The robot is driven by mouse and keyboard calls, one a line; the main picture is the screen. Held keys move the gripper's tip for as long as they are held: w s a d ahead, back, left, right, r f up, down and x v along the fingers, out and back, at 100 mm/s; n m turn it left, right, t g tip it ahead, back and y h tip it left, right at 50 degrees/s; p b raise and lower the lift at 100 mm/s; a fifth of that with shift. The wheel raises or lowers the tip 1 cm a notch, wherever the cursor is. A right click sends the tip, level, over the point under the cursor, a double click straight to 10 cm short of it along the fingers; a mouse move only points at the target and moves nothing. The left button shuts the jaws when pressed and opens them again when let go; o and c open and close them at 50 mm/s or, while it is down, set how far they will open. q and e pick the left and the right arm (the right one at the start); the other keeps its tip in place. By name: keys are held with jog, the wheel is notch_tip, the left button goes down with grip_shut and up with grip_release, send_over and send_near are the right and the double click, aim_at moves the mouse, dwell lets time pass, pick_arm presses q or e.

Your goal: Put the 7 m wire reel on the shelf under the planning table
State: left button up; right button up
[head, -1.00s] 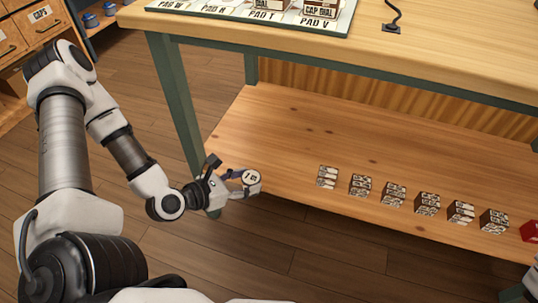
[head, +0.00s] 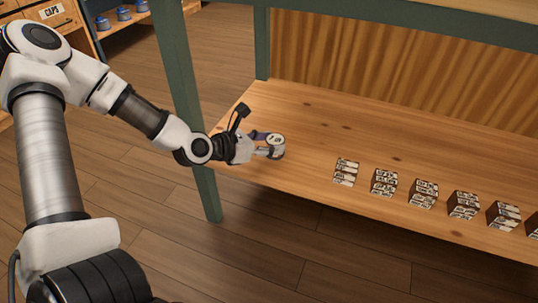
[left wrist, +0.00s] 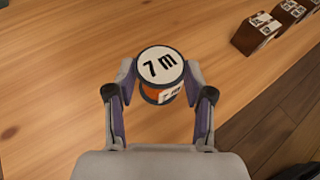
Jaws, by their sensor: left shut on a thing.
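The 7 m wire reel (left wrist: 161,66) has a white round top marked "7 m" and an orange side; it also shows in the head view (head: 276,142). My left gripper (left wrist: 160,92) is shut on it, one finger on each side; in the head view the gripper (head: 266,148) is over the left part of the shelf. The wooden shelf (head: 310,122) lies under the planning table (head: 440,22), which has green legs. The reel is upright, at or just above the shelf surface; I cannot tell whether it touches. My right gripper does not show.
Several small labelled dark blocks (head: 383,182) stand in a row along the shelf's front edge, right of the reel. A green table leg (head: 180,90) stands close to my left arm. The shelf behind the reel is clear. Blue spools (head: 124,14) sit at the far left.

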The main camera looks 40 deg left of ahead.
pick_arm(q)
jog(key=shift+f, duration=0.9)
jog(key=shift+r, duration=0.25)
jog(key=shift+f, duration=0.2)
jog(key=o, duration=1.2)
jog(key=shift+r, duration=0.1)
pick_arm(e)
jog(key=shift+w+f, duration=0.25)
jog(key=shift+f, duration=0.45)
